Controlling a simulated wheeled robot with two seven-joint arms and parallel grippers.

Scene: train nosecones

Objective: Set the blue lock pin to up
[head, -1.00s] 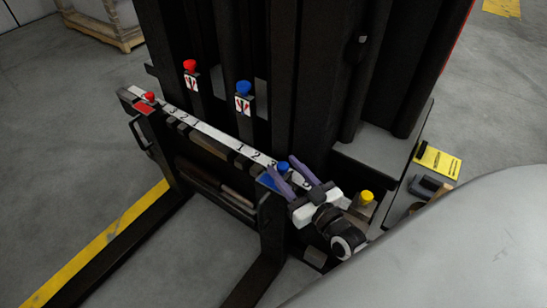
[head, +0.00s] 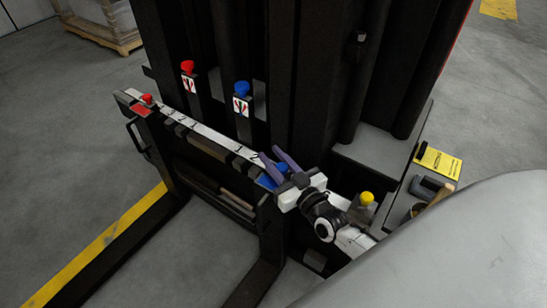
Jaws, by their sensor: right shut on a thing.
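The blue lock pin (head: 281,167) is at the right end of the fork carriage bar, beside a blue plate (head: 266,181). My right gripper (head: 270,153) reaches in from the lower right, with its two purple fingers on either side of the pin's blue head. It is shut on the blue lock pin. The fingers partly cover the pin, and whether it is up or down is hard to tell. My left gripper is not in view.
A red pin (head: 147,98) is at the bar's left end. A red knob (head: 188,67) and a blue knob (head: 241,88) stand on posts behind the bar. A yellow knob (head: 366,197) is close to my right wrist. Open floor lies at left.

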